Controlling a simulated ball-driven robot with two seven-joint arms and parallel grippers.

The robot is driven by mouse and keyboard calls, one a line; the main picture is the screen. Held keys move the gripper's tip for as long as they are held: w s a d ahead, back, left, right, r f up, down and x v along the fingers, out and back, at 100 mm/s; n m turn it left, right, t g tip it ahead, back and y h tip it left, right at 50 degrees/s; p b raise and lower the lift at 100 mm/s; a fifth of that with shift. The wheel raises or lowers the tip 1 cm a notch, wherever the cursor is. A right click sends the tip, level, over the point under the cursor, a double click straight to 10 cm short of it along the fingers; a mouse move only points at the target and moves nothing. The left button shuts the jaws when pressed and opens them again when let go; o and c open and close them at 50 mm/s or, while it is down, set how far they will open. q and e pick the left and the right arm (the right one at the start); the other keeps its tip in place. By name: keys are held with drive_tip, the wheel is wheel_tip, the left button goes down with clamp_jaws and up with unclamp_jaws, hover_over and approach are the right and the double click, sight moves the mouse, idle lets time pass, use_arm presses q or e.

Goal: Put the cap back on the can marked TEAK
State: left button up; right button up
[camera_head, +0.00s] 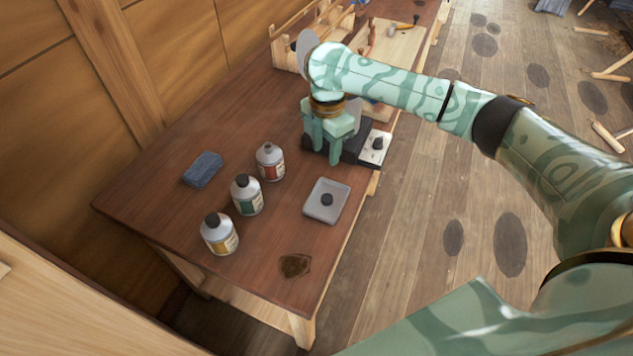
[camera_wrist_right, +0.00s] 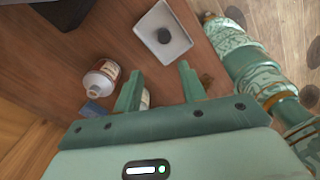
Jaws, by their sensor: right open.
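Three cans stand upright on the brown bench. The red-labelled can (camera_head: 270,164) shows a pale top with no dark cap; its pale neck also shows bare in the right wrist view (camera_wrist_right: 101,78). The green-labelled can (camera_head: 248,197) and the yellow-labelled can (camera_head: 219,236) wear dark caps. I cannot read TEAK on any label. A loose black cap (camera_head: 326,199) lies in a grey tray (camera_head: 313,211); it also shows in the right wrist view (camera_wrist_right: 164,36). My right gripper (camera_head: 327,153) is open and empty, above the bench beyond the tray. My left gripper is out of view.
A dark box (camera_head: 350,150) is partly hidden behind my right gripper. Beside it a pale plate (camera_head: 371,154) bears a black knob. A folded blue cloth (camera_head: 203,168) lies left of the cans. A wooden rack (camera_head: 287,52) stands at the far end. The near bench end is mostly clear.

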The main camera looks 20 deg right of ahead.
drive_tip(key=s, duration=0.1)
drive_tip(key=b, duration=0.4)
hover_over(327, 198)
drive_tip(key=f, duration=1)
drive_tip(key=shift+w+a+f, duration=0.15)
drive_tip(key=shift+w+f, duration=0.05)
drive_tip(key=shift+f, duration=0.2)
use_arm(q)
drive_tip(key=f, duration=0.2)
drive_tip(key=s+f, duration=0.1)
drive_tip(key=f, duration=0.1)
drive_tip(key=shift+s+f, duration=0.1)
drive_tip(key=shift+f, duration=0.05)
use_arm(e)
wheel_tip(327, 198, down, 5)
drive_tip(key=b, duration=0.3)
drive_tip(key=shift+s+f, duration=0.15)
drive_tip(key=shift+f, duration=0.05)
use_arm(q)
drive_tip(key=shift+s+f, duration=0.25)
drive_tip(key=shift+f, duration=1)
use_arm(e)
drive_tip(key=shift+r, duration=0.15)
drive_tip(key=c, duration=0.7)
